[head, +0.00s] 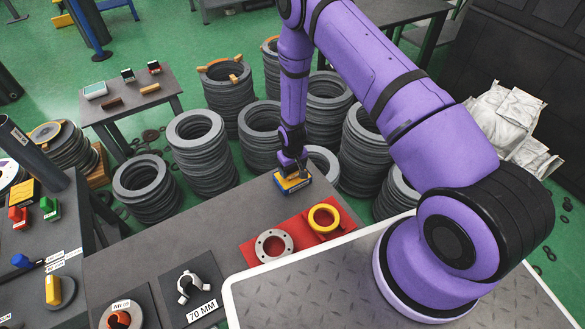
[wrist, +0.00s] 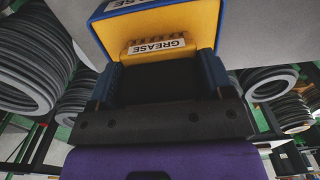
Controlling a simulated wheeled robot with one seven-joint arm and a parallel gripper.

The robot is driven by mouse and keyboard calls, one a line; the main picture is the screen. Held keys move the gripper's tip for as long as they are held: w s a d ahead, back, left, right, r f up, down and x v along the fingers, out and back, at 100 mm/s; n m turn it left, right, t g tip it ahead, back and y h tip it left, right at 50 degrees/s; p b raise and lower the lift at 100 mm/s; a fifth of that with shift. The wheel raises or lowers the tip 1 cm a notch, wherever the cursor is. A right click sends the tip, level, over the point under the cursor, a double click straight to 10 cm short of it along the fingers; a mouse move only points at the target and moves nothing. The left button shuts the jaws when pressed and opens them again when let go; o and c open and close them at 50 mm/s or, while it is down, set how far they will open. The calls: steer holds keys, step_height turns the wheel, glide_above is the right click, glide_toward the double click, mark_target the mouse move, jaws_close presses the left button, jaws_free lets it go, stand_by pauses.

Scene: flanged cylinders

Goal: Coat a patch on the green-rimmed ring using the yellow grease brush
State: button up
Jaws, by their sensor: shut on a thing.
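My gripper (head: 293,172) points down at the far right end of the long grey table. It is shut on a yellow block labelled GREASE (wrist: 160,46), which I take to be the grease brush. In the wrist view the block sits between the two fingers, with blue material around it. In the head view it shows as a small yellow and blue thing (head: 293,184) low over the tabletop; I cannot tell if it touches. I cannot make out a green rim on any ring. A grey flanged ring (head: 273,246) and a yellow ring (head: 323,218) lie on red mats.
The grey table (head: 185,240) is clear left of my gripper. A 70 MM fixture (head: 188,287) and another dark plate with an orange centre (head: 120,320) lie at its front. Stacks of grey rings (head: 204,150) crowd the floor behind. A small table (head: 130,98) stands at the back left.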

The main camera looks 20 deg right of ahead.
steer(key=shift+r, duration=3.5)
